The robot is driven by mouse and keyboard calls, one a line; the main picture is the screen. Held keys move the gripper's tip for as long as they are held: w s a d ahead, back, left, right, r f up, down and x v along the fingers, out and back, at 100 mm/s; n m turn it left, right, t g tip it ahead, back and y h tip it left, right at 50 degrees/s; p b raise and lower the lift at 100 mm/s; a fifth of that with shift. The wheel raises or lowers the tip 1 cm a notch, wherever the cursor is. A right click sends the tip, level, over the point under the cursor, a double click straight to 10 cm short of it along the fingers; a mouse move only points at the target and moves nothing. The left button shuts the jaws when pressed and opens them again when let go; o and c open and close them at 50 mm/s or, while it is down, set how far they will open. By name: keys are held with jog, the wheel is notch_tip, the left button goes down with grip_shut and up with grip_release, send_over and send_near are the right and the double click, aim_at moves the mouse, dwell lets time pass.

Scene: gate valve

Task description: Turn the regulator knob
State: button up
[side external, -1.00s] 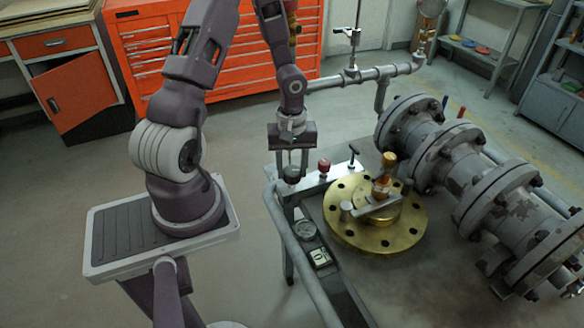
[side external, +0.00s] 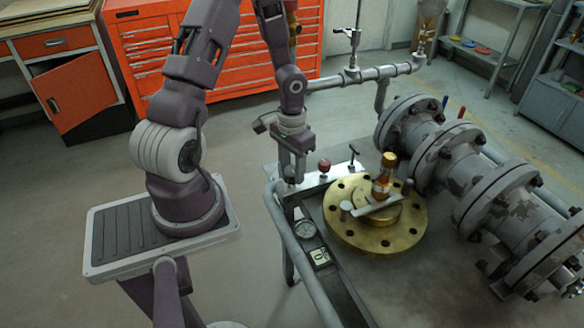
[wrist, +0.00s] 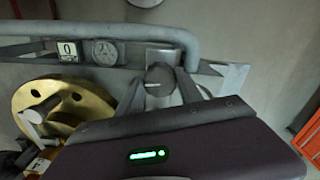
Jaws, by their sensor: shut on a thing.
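The regulator knob (wrist: 159,73) is dark and round with a pale line on its face, seen between my fingers in the wrist view. My gripper (wrist: 160,88) is shut on it, one finger on each side. In the side view my gripper (side external: 294,174) points straight down at the bench's left edge, and its turned hand and fingers mostly hide the knob there.
A dial gauge (side external: 305,228) and small counter (side external: 320,257) lie in front of the knob. A red knob (side external: 324,166), T-handle (side external: 353,153) and brass flange (side external: 345,236) stand to the right. A grey rail (side external: 297,258) runs along the bench edge.

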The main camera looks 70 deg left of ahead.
aim_at(292, 170)
jog(key=m, duration=0.4)
jog(key=shift+m, duration=0.4)
jog(key=m, duration=0.9)
jog(key=shift+m, duration=2.3)
jog(key=o, duration=1.4)
notch_tip(292, 170, up, 7)
jog(key=shift+r, duration=0.1)
